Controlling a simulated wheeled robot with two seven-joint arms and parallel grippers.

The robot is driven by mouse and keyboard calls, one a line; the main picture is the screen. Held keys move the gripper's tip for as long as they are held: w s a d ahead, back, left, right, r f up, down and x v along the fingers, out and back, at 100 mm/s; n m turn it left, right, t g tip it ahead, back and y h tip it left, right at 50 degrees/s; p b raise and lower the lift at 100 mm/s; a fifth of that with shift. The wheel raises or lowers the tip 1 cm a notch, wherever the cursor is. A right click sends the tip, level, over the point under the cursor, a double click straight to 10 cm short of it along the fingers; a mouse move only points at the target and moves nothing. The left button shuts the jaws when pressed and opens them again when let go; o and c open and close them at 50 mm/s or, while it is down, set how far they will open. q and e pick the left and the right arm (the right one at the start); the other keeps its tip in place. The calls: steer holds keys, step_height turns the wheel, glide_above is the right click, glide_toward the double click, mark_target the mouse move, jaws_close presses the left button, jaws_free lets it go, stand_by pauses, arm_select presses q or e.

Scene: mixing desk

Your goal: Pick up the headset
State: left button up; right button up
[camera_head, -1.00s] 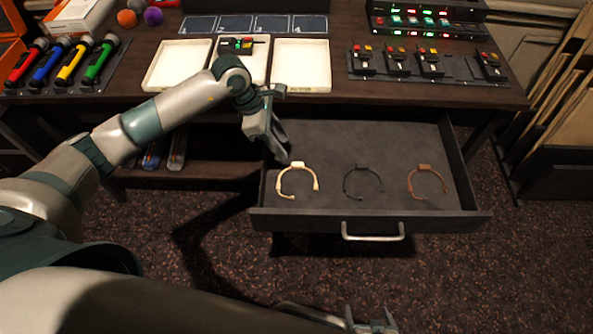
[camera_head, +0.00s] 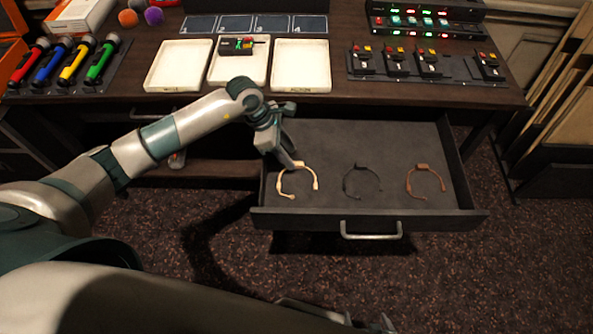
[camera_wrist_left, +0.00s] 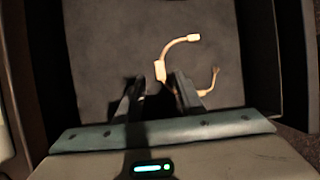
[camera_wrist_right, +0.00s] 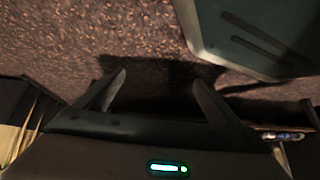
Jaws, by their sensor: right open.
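Three headsets lie in the open drawer: a cream one (camera_head: 284,188) at the left, a dark grey one (camera_head: 348,183) in the middle and a brown one (camera_head: 442,181) at the right. My left gripper (camera_head: 290,162) is inside the drawer, at the top block of the cream headset. In the left wrist view, the cream headset (camera_wrist_left: 180,42) has its block by the tips of my left gripper (camera_wrist_left: 159,84). Those fingers stand apart, one to each side; contact cannot be made out. My right gripper (camera_wrist_right: 157,80) is open and empty above the carpet, low in the head view.
The drawer (camera_head: 450,222) has a silver handle (camera_head: 371,236) and raised walls. White trays (camera_head: 301,86), torches (camera_head: 101,60) and a row of switch units (camera_head: 428,62) stand on the desk above. Bare drawer floor surrounds the headsets.

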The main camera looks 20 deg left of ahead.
arm_select(q)
steer(key=x, duration=0.3)
steer(key=shift+f+p, duration=0.1)
steer(key=shift+p, duration=0.25)
jaws_close()
arm_select(e)
steer(key=shift+g, duration=0.6)
steer(key=s, duration=0.1)
steer(key=s+d+f, duration=0.1)
steer(key=s, duration=0.2)
steer(key=shift+d+f, duration=0.35)
steer(key=shift+d, duration=0.05)
